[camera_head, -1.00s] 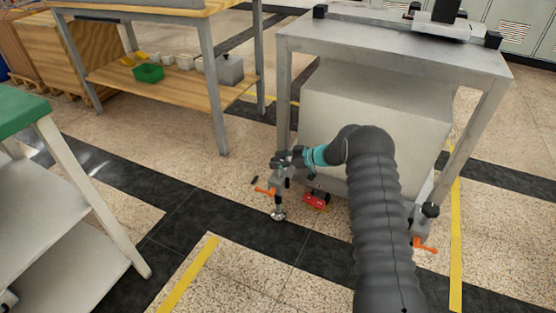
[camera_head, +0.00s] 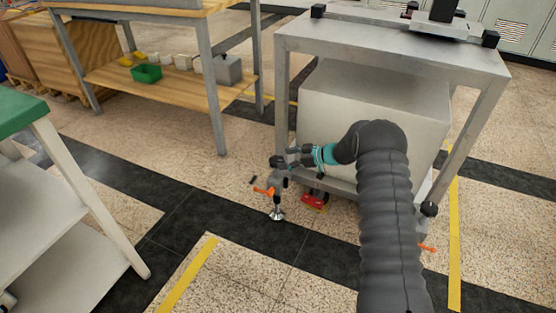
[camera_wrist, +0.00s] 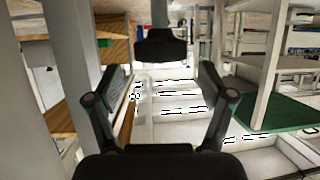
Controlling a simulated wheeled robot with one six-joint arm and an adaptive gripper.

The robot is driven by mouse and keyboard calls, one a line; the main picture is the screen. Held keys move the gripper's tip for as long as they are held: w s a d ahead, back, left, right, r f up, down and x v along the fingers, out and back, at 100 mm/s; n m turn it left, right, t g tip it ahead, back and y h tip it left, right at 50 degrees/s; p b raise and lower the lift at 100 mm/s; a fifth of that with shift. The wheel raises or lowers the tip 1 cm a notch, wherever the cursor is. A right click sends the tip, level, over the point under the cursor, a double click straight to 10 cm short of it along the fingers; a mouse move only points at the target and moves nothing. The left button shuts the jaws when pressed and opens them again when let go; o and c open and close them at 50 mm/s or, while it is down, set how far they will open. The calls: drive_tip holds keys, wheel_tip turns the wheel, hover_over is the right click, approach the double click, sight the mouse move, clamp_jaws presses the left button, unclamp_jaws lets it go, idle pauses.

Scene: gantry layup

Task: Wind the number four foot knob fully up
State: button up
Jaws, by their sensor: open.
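A metal gantry frame (camera_head: 390,45) stands ahead. Its near left leg carries a levelling foot (camera_head: 277,213) with an orange lever (camera_head: 264,191); the foot's disc is at the floor. My gripper (camera_head: 283,161) is level with the top of this foot and covers much of it in the head view. In the wrist view, a black knob (camera_wrist: 167,47) on a grey stem lies ahead, between the lines of the two open, empty fingers (camera_wrist: 165,80). No contact shows. I cannot read any foot number.
A red part (camera_head: 315,201) sits low beside the foot. The near right leg has another black knob (camera_head: 429,209) and orange lever (camera_head: 427,247), partly behind my arm. A wooden workbench (camera_head: 150,85) stands at the back left, a green-topped table (camera_head: 20,115) at left. Floor between is clear.

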drive_tip(key=v, duration=0.8)
drive_tip(key=shift+a, duration=0.15)
